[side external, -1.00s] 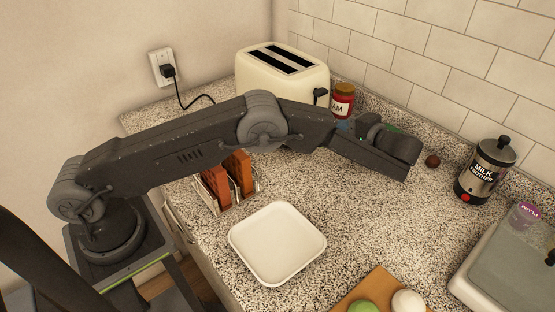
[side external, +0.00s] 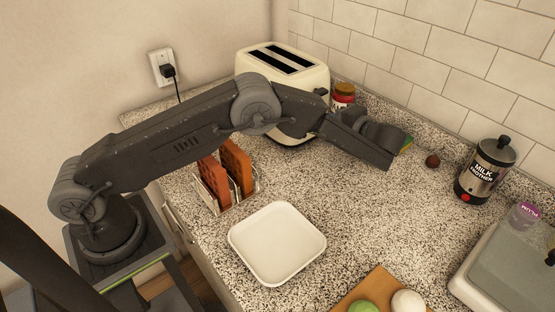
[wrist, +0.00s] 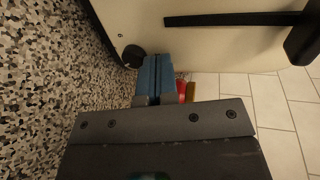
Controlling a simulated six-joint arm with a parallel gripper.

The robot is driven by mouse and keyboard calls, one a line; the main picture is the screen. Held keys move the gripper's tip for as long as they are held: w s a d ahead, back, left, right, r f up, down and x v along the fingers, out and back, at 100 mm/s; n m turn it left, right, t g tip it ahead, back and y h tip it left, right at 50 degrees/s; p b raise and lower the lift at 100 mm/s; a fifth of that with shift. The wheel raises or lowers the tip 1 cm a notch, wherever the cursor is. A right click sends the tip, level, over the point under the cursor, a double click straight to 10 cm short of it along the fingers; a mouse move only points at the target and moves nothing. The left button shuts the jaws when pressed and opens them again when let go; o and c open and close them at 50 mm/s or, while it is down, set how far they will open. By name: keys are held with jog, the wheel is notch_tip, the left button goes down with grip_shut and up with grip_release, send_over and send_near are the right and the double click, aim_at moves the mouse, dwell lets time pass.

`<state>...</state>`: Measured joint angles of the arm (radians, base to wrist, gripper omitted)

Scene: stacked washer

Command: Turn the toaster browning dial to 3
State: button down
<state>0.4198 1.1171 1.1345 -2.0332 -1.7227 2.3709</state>
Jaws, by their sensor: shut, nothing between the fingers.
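The cream toaster (side external: 283,75) stands at the back of the counter, and its front fills the top of the wrist view (wrist: 215,45). Its round black dial (wrist: 133,56) shows low on that front, and its black lever (wrist: 303,38) is at the right. My gripper (wrist: 157,60) is shut and empty, its blue fingertips just to the right of the dial in the wrist view. I cannot tell whether they touch the dial. The dial's marks are too small to read. In the side view my arm hides the dial and fingertips.
A jam jar (side external: 343,95) stands beside the toaster, close to my wrist. A toast rack (side external: 227,180) with toast is below my arm.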

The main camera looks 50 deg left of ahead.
jog(key=shift+s+f, duration=0.1)
jog(key=shift+f, duration=0.15)
jog(key=shift+s+r, duration=0.1)
jog(key=shift+s, duration=0.35)
jog(key=shift+r, duration=0.4)
jog(key=shift+f+v, duration=0.25)
jog(key=shift+v, duration=0.7)
jog(key=shift+f+v, duration=0.2)
jog(key=shift+v, duration=0.8)
jog(key=shift+f+v, duration=0.25)
jog(key=shift+v, duration=0.7)
jog(key=shift+d, duration=0.2)
